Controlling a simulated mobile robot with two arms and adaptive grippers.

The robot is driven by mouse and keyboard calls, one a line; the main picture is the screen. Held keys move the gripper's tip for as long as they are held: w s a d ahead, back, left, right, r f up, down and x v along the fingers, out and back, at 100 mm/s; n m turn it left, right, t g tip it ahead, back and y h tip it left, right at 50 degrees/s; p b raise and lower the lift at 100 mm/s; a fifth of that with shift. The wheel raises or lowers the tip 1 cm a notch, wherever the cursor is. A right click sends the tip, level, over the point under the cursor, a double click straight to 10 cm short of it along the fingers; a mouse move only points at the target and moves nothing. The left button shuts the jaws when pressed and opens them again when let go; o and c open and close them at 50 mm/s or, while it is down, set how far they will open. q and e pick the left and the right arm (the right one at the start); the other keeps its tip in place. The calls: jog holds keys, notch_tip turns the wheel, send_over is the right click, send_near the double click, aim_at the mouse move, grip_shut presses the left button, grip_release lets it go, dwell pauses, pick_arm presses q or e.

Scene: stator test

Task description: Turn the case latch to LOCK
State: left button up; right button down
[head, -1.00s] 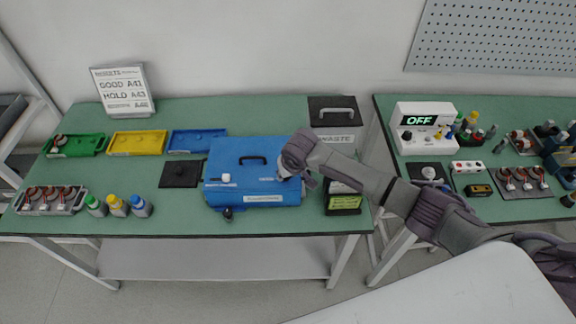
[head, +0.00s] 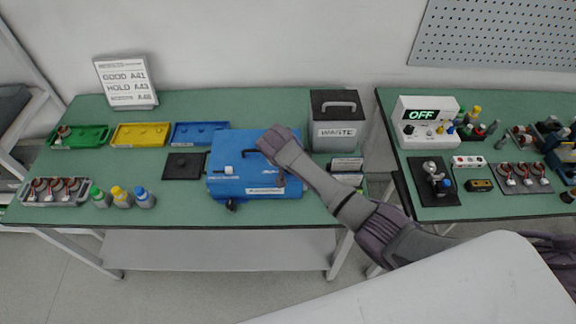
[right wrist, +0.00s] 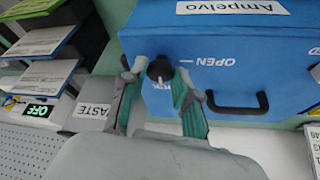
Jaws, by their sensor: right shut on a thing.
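The blue case (head: 235,185) stands closed on the left table, with a black carry handle on top and a white slider at its left. My right gripper comes down over the case's right part; my arm hides its fingers in the head view. In the right wrist view the right gripper (right wrist: 162,80) is shut on the black latch knob (right wrist: 160,67), one finger on each side. The knob's white mark points down in that picture, towards a partly covered label. The OPEN label (right wrist: 214,62) is to the knob's right. My left gripper is not in view.
The waste bin (head: 335,128) stands behind and right of the case, with small boxes (head: 346,167) in front of it. Coloured trays (head: 140,135) and bottles (head: 122,198) are on the left. A gap separates the right table with the OFF device (head: 422,130).

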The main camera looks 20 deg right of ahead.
jog(key=shift+m, duration=0.3)
jog(key=c, duration=0.9)
grip_release()
jog(key=shift+o, duration=0.2)
jog(key=shift+r, duration=0.1)
jog(key=v, duration=1.2)
